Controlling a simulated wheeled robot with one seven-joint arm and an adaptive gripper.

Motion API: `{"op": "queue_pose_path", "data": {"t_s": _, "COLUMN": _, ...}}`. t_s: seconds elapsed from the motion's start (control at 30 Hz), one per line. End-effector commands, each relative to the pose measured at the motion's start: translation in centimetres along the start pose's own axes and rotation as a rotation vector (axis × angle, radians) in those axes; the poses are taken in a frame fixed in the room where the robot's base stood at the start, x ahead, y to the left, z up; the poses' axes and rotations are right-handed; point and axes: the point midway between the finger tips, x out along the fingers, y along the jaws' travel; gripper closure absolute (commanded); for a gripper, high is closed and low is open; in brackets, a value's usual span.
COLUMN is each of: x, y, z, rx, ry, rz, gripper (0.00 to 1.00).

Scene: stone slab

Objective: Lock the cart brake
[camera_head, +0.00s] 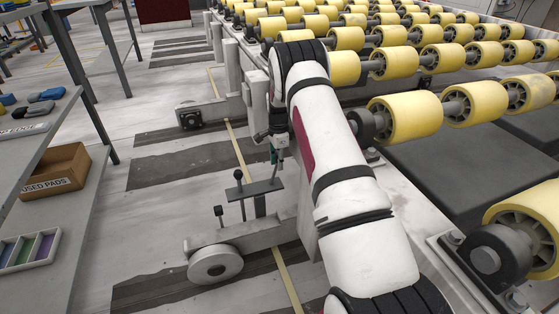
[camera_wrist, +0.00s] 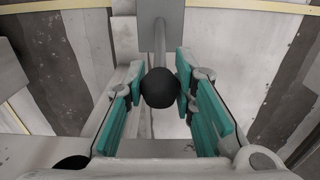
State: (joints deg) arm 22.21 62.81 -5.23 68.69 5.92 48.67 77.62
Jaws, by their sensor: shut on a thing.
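My gripper (camera_head: 277,158) reaches down beside the roller frame, over the right end of a grey brake plate (camera_head: 255,190). In the wrist view its teal finger pads stand on either side of a black ball knob (camera_wrist: 160,88) on a thin grey rod (camera_wrist: 159,45). The gripper is shut on this knob; in the head view the fingers hide it. Another black knob (camera_head: 238,174) stands upright at the plate's left end. A shorter black-knobbed stem (camera_head: 218,210) rises from the grey beam above a wheel (camera_head: 215,264).
The cart frame carries rows of yellow rollers (camera_head: 405,115) at right, close to my arm. A farther wheel (camera_head: 191,116) stands up the aisle. At left are a grey workbench (camera_head: 78,185) and a cardboard box (camera_head: 55,170). The floor (camera_head: 165,220) between is open.

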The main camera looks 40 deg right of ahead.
Motion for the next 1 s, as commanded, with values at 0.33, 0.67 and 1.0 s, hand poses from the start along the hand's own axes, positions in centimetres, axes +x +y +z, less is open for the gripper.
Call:
{"op": "queue_pose_path", "data": {"t_s": 0.33, "x": -0.5, "y": 0.0, "z": 3.6, "rx": -0.014, "ry": 0.086, "rz": 0.003, "gripper": 1.0}}
{"op": "queue_pose_path", "data": {"t_s": 0.67, "x": 0.0, "y": 0.1, "z": 5.8, "rx": -0.004, "ry": 0.109, "rz": 0.002, "gripper": 1.0}}
{"op": "queue_pose_path", "data": {"t_s": 1.0, "x": 0.4, "y": 0.1, "z": 7.2, "rx": -0.003, "ry": 0.108, "rz": 0.003, "gripper": 1.0}}
